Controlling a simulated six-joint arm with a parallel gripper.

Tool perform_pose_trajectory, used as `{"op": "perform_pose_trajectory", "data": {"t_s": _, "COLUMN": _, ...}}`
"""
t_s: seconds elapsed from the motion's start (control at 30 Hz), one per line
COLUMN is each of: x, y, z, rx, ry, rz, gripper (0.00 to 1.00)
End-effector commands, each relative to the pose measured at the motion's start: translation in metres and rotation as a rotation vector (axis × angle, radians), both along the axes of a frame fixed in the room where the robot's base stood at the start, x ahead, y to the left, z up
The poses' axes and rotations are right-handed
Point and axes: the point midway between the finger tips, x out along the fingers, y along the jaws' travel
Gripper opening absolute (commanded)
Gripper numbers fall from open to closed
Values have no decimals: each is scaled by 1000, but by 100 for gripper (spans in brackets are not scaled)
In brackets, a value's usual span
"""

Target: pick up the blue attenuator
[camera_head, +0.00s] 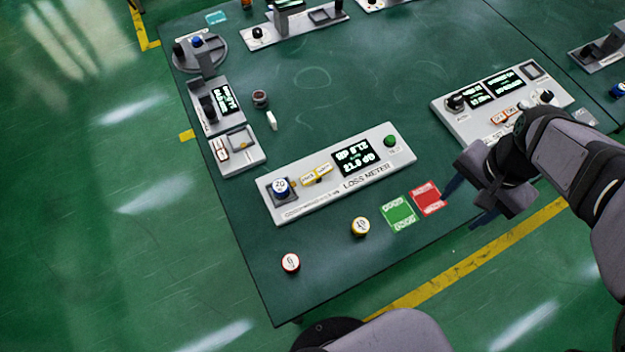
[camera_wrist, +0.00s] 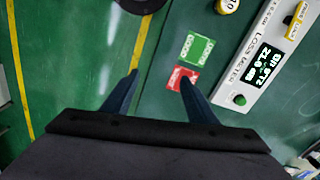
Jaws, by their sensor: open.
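A blue attenuator (camera_head: 281,188) with a white top marked "20" sits in the dark square at the left end of the loss meter (camera_head: 352,187). It is not in the wrist view, where only part of the loss meter (camera_wrist: 262,62) shows. My gripper (camera_head: 462,207) is open and empty, over the table's front edge beside the red card. It is well to the right of the blue attenuator. The wrist view shows its two dark fingers (camera_wrist: 158,76) apart with nothing between them.
A yellow attenuator (camera_head: 360,227) and a red-and-white one (camera_head: 290,262) stand on the table in front of the meter. Green (camera_head: 398,214) and red (camera_head: 427,198) cards lie flat to their right. Other instruments stand left (camera_head: 222,112) and right (camera_head: 500,98). The table centre is clear.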

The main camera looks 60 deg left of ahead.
Motion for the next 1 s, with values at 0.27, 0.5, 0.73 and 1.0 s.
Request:
{"op": "perform_pose_trajectory", "data": {"t_s": 0.27, "x": -103, "y": 154, "z": -2, "rx": -1, "ry": 1, "rz": 113, "gripper": 53}}
{"op": "perform_pose_trajectory", "data": {"t_s": 0.5, "x": -219, "y": 227, "z": -8, "rx": -2, "ry": 0, "rz": 175, "gripper": 53}}
{"op": "perform_pose_trajectory", "data": {"t_s": 0.73, "x": -280, "y": 247, "z": -11, "rx": 0, "ry": -1, "rz": 198, "gripper": 53}}
{"op": "perform_pose_trajectory", "data": {"t_s": 1.0, "x": -288, "y": 249, "z": -16, "rx": -2, "ry": 0, "rz": 199, "gripper": 53}}
